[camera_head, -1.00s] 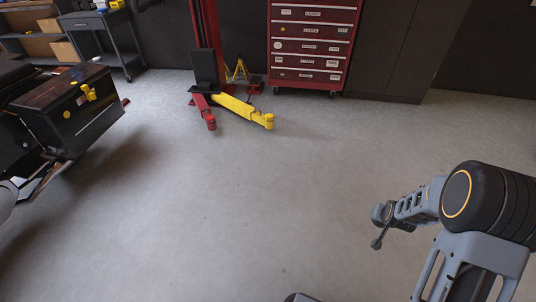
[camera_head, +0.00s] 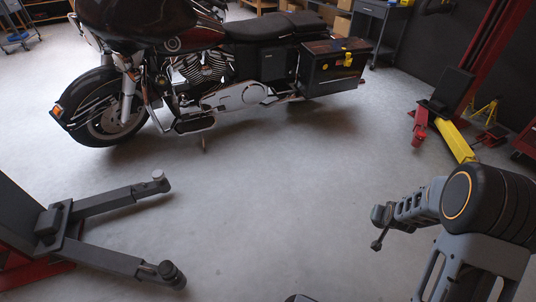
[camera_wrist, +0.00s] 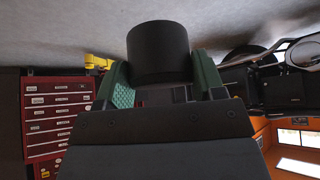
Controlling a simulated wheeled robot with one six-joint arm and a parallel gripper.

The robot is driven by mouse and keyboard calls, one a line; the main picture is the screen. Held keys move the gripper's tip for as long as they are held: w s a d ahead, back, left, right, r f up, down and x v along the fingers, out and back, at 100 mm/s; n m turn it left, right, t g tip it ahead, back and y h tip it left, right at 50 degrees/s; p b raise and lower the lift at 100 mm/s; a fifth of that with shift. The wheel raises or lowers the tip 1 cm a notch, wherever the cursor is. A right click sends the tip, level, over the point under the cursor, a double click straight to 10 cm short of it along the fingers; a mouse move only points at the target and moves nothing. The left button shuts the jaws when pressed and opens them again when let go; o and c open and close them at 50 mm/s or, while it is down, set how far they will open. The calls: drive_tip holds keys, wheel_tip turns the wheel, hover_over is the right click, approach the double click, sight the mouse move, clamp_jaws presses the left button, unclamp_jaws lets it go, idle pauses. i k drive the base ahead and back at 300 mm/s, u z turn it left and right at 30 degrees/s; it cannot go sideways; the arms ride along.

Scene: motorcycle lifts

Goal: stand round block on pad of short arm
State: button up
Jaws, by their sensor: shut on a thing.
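In the wrist view my gripper (camera_wrist: 158,92) is shut on a dark round block (camera_wrist: 158,52), with a green-padded finger on each side. I cannot make out the gripper or block in the head view. At the lower left there, a lift has two dark grey arms. Its farther arm (camera_head: 115,199) ends in a lighter round pad (camera_head: 158,175). Its nearer arm (camera_head: 105,257) ends in a dark round pad or piece (camera_head: 171,270). I cannot tell which arm the task means.
A motorcycle (camera_head: 215,75) with a black case (camera_head: 330,72) stands across the back. The grey floor (camera_head: 270,200) between it, the lifts and my arm is clear. A red drawer cabinet (camera_wrist: 55,115) shows in the wrist view.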

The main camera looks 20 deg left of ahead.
sight(156, 173)
drive_tip(key=u, duration=1.6)
drive_tip(key=i, duration=2.9)
drive_tip(key=u, duration=2.2)
